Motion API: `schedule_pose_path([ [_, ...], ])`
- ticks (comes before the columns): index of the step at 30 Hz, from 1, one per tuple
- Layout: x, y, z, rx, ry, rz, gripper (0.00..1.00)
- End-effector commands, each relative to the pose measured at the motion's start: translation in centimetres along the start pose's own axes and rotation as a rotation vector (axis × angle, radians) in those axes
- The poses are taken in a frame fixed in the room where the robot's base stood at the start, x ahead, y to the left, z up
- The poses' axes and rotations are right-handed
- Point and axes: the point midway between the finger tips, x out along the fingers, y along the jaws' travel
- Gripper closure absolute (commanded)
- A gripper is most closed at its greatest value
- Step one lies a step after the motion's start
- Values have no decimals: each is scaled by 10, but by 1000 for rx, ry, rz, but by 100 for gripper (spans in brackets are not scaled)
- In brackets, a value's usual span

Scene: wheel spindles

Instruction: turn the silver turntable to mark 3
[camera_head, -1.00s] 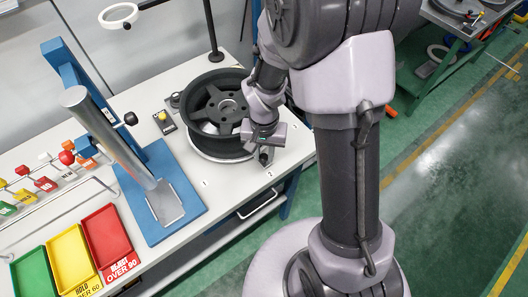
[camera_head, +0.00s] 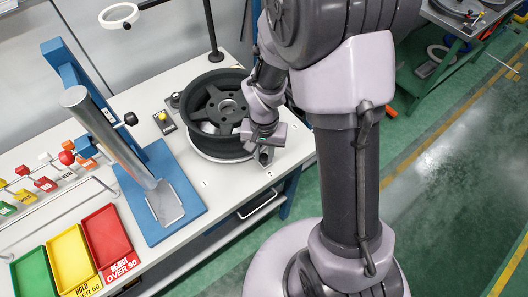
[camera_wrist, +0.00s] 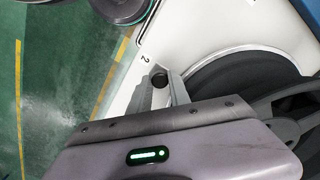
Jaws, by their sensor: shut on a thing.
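The silver turntable shows as a pale rim (camera_head: 203,152) under a dark spoked wheel (camera_head: 213,87) on the white bench. In the wrist view the wheel is a dark curved edge (camera_wrist: 225,78) at right. My gripper (camera_head: 265,156) is at the turntable's front right edge. In the wrist view its fingers (camera_wrist: 165,90) are shut on a black knob (camera_wrist: 160,80). A printed mark 2 (camera_wrist: 146,59) lies on the bench close by the knob; it also shows in the head view (camera_head: 270,174). A mark that looks like 1 (camera_head: 204,183) is further left. I cannot see mark 3.
A blue stand (camera_head: 190,198) with a leaning silver cylinder (camera_head: 105,130) is left of the wheel. Red (camera_head: 109,235), yellow (camera_head: 72,262) and green (camera_head: 33,276) trays lie front left. A small box with a yellow button (camera_head: 163,121) and a lamp post (camera_head: 208,30) stand nearby.

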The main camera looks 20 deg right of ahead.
Motion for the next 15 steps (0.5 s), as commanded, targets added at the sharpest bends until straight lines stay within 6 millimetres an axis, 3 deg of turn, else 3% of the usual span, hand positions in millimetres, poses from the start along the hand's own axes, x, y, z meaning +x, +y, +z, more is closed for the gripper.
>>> schedule_pose_path([
  [15,-1,4,-5,-30,1,-1,100],
])
